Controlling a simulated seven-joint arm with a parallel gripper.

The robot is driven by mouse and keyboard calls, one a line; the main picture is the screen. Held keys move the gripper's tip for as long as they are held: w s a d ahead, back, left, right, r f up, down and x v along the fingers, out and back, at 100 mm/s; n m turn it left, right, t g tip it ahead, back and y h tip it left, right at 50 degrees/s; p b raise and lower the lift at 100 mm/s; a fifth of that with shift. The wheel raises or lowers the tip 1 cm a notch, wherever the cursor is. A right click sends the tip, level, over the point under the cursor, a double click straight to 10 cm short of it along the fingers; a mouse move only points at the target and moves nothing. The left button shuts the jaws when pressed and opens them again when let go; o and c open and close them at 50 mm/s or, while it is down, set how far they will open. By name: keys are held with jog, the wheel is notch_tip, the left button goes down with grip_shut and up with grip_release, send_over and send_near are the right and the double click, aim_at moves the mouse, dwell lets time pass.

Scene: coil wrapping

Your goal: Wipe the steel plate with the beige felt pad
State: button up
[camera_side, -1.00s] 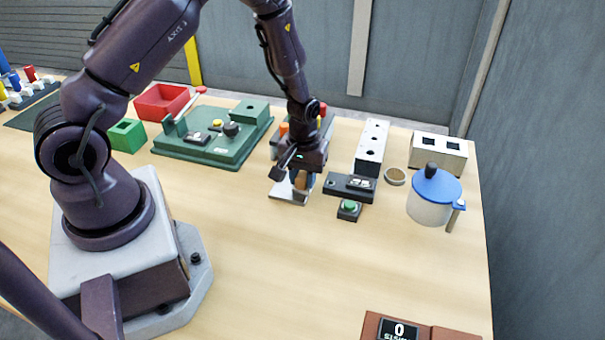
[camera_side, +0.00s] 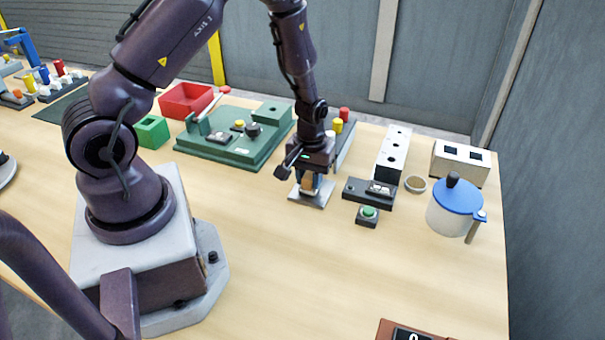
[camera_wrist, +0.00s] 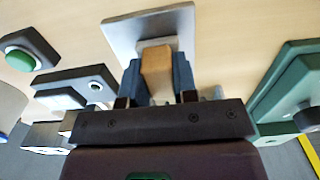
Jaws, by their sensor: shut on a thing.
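The steel plate (camera_side: 322,201) is a pale grey flat square on the table under my gripper, and it also shows at the top of the wrist view (camera_wrist: 118,32). My gripper (camera_side: 310,187) points down over the plate. In the wrist view its two blue fingers are shut on a beige block (camera_wrist: 157,75), which I take for the felt pad. The pad's lower end is over the plate; whether it touches the plate I cannot tell. The fingers partly hide the pad in the side view.
To the right are a dark block (camera_side: 355,190), a green button box (camera_side: 367,216), a white holed block (camera_side: 394,152), a ring (camera_side: 415,184) and a blue-lidded pot (camera_side: 452,213). A green fixture (camera_side: 235,150) stands to the left. The table in front of the plate is clear.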

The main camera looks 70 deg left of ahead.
aim_at(326, 194)
jog(key=w+d, duration=0.2)
jog(key=d, duration=0.1)
jog(key=shift+w, duration=0.4)
notch_tip(326, 194, up, 3)
jog(key=shift+w+f, duration=0.1)
jog(key=shift+f, duration=0.1)
jog(key=shift+r, duration=2.85)
